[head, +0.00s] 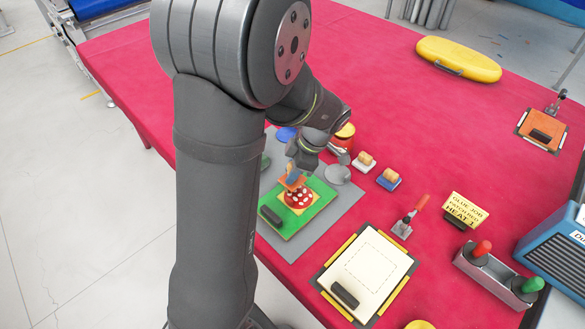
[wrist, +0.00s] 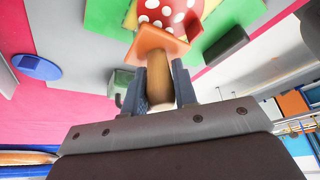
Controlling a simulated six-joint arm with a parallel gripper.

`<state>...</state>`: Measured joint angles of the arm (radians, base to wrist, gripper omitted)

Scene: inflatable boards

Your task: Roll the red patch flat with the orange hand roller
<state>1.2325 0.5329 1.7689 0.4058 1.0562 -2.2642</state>
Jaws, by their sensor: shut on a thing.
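The red patch (head: 299,199) has white dots and lies on a green board (head: 325,195) on a grey mat. It also shows at the top of the wrist view (wrist: 168,12). My gripper (wrist: 160,88) is shut on the wooden handle of the orange hand roller (wrist: 157,41). The roller's orange end points at the patch and overlaps its edge in the wrist view. In the head view the orange roller (head: 293,182) is just above or at the patch's far edge. I cannot tell whether they touch. My arm hides part of the mat.
Beside the mat stand a red tin with a yellow lid (head: 345,131) and two small wood-topped blocks (head: 364,161). A cream board (head: 372,262), a sign (head: 464,211), a two-lever box (head: 490,268) and a blue machine (head: 555,250) stand to the right.

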